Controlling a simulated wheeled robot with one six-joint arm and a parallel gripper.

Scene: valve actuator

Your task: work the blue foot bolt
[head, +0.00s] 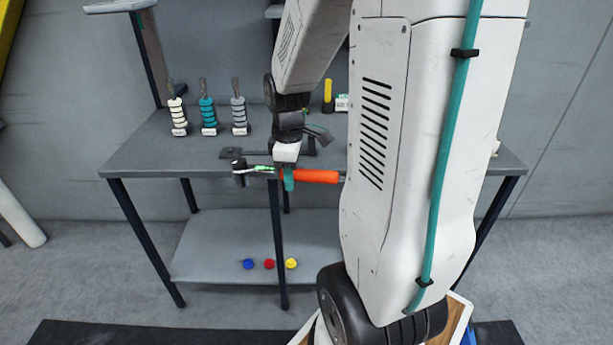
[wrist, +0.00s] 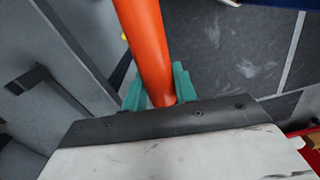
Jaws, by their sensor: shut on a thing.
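My gripper (head: 288,178) has teal fingers and is shut on an orange-handled tool (head: 317,176), just in front of the table's front edge. The tool lies roughly level across the head view, with a black head (head: 238,167) at its left end. In the wrist view the orange handle (wrist: 148,45) runs up and away between my fingers (wrist: 158,88). A small blue piece (head: 248,263) sits on the lower shelf; I cannot tell whether it is the blue foot bolt. No other blue bolt is clear, and my arm hides part of the tabletop.
The grey table (head: 140,150) bears white, teal and grey ringed pieces at the back left and a yellow-and-black item (head: 328,95) farther right. A red piece (head: 269,264) and a yellow piece (head: 291,263) sit on the lower shelf (head: 215,245). A dark flat part lies behind my gripper.

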